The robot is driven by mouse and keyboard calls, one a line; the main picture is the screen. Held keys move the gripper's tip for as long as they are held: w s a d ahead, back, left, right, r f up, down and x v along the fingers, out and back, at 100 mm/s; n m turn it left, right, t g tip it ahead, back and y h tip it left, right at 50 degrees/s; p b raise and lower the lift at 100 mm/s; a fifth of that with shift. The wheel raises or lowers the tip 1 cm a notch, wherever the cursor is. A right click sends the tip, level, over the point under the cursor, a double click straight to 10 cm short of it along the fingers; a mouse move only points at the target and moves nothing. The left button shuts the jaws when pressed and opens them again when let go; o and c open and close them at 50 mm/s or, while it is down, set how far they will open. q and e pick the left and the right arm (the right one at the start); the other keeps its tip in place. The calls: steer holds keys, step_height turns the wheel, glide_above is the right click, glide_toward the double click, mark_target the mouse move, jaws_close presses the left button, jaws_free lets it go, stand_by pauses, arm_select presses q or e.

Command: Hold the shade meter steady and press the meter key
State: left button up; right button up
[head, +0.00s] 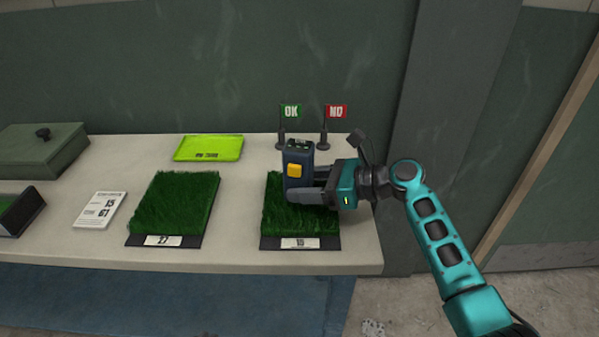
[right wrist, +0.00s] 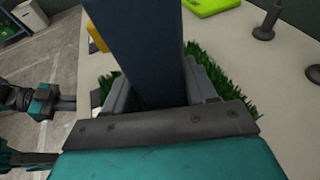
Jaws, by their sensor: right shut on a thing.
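The shade meter (head: 297,155) is a dark blue upright block with a yellow key (head: 294,171) on its front face. It stands upright on or just over the right turf sample (head: 273,218); its base is hidden in the grass and behind my fingers. My right gripper (head: 302,191) is shut on the meter from the right, below the key. In the right wrist view the meter body (right wrist: 143,50) rises between my fingers, and the yellow key (right wrist: 97,38) shows at its left side. My left gripper (right wrist: 66,103) is small at the left of that view, away from the meter; its jaws are unclear.
A second turf sample (head: 175,203) lies to the left, beside a white card (head: 99,210). A lime tray (head: 209,148), a green OK flag (head: 291,111) and a red NO flag (head: 336,112) stand behind. A green box (head: 40,155) is far left. Bare table separates the turf samples.

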arm_select(q)
jaws_close()
steer(key=shift+s+f, duration=0.15)
steer(key=shift+s, duration=0.1)
stand_by(0.3)
stand_by(0.5)
